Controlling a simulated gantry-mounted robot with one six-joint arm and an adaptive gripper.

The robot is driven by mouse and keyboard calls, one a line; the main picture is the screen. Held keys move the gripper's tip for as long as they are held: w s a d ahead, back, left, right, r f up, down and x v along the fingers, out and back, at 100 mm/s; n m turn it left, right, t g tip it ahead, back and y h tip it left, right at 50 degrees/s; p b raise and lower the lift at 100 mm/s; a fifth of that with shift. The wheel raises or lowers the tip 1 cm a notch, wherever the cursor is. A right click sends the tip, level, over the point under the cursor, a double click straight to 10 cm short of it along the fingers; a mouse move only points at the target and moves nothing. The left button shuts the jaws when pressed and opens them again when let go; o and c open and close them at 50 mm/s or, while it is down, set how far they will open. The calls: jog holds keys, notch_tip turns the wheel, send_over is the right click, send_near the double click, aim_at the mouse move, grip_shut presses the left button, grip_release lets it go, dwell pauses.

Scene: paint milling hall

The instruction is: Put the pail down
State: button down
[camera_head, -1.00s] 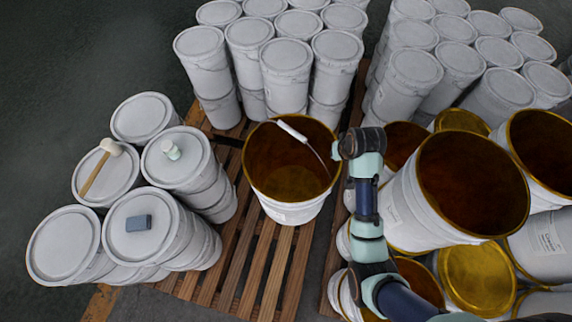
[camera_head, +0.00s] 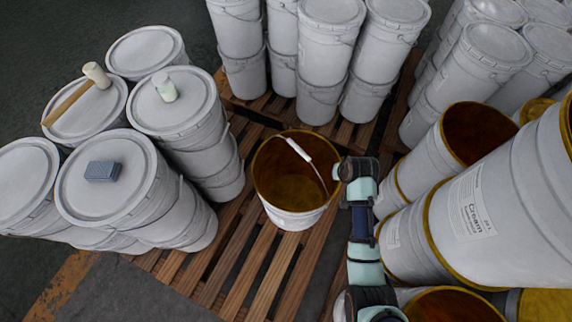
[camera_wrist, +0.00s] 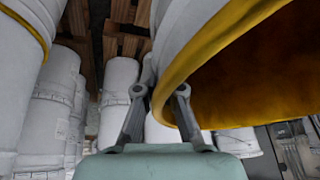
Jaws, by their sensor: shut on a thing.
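The pail (camera_head: 290,218) is white outside with an amber-brown inside and a white handle grip lying across its open top. It hangs or stands upright over the bare slats of the wooden pallet (camera_head: 238,275); I cannot tell if its bottom touches them. My gripper (camera_head: 337,170) is at the pail's right rim. In the wrist view, my gripper (camera_wrist: 160,95) has its fingers either side of the yellow-edged rim (camera_wrist: 188,62), shut on it. The pail's underside is hidden.
Stacked lidded pails stand left, with a mallet (camera_head: 75,96), a small bottle (camera_head: 165,87) and a blue-grey block (camera_head: 102,171) on their lids. More stacked pails (camera_head: 330,45) stand behind. Large open pails (camera_head: 470,215) crowd the right. Bare slats lie in front.

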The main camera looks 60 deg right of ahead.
jog(key=b, duration=0.3)
send_over(321, 201)
notch_tip(321, 201, down, 5)
jog(key=shift+w+d+f, duration=0.1)
jog(key=shift+f, duration=0.05)
notch_tip(321, 201, down, 20)
jog(key=b, duration=1)
jog(key=shift+f, duration=0.1)
jog(key=c, duration=1.7)
grip_release()
jog(key=shift+f, duration=0.2)
jog(key=o, duration=0.4)
jog(key=shift+r, duration=0.1)
